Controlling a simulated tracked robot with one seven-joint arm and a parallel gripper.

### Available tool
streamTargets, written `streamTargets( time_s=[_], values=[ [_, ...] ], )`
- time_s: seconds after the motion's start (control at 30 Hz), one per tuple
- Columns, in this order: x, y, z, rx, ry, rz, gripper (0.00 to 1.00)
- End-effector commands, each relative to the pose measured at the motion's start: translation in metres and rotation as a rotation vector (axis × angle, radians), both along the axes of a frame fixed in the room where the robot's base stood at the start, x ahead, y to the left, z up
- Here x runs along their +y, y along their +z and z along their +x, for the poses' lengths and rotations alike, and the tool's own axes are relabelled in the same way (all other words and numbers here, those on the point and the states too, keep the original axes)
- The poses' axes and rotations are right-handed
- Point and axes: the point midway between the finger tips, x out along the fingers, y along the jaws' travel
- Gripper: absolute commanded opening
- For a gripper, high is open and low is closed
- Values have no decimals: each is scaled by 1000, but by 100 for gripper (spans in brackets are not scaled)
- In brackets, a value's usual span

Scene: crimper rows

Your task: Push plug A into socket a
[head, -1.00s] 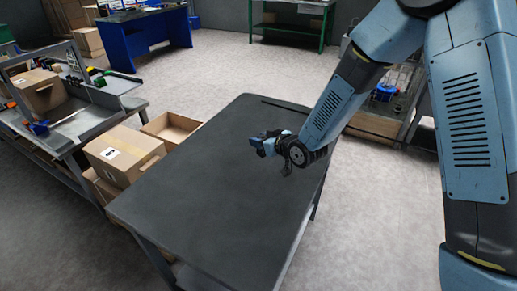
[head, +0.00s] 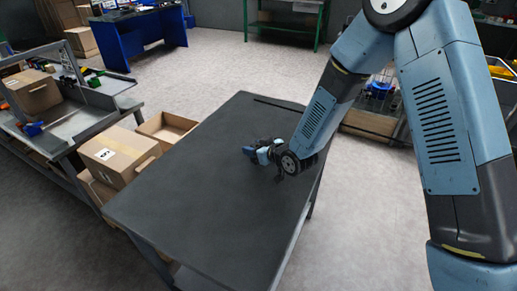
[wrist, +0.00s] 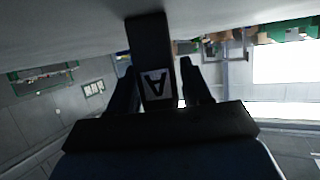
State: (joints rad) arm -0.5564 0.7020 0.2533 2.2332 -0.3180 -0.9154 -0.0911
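Plug A (wrist: 150,45) is a dark block with a white label bearing an upside-down letter A, seen in the wrist view. The two dark fingers of my gripper (wrist: 160,88) flank it on either side, and it appears held between them. In the head view my gripper (head: 258,152) is low over the middle-right part of the dark table, pointing left. The plug is too small and dark to make out there. I cannot make out socket a in either view.
The dark table (head: 190,212) is largely bare, with a thin dark strip (head: 280,103) along its far edge. Cardboard boxes (head: 118,155) stand by its left side, beside a grey workbench (head: 85,125). A pale grey surface (wrist: 60,35) fills the top of the wrist view.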

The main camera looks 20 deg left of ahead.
Motion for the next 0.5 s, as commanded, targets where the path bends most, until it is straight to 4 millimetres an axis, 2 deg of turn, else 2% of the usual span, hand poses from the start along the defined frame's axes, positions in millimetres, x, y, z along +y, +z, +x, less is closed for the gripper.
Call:
streamTargets(
  time_s=[0.03,0.13,0.5],
  values=[
    [0,0,0,0,0,0,53],
    [0,0,0,0,-1,0,63],
    [-5,4,0,0,-3,-1,64]
  ],
)
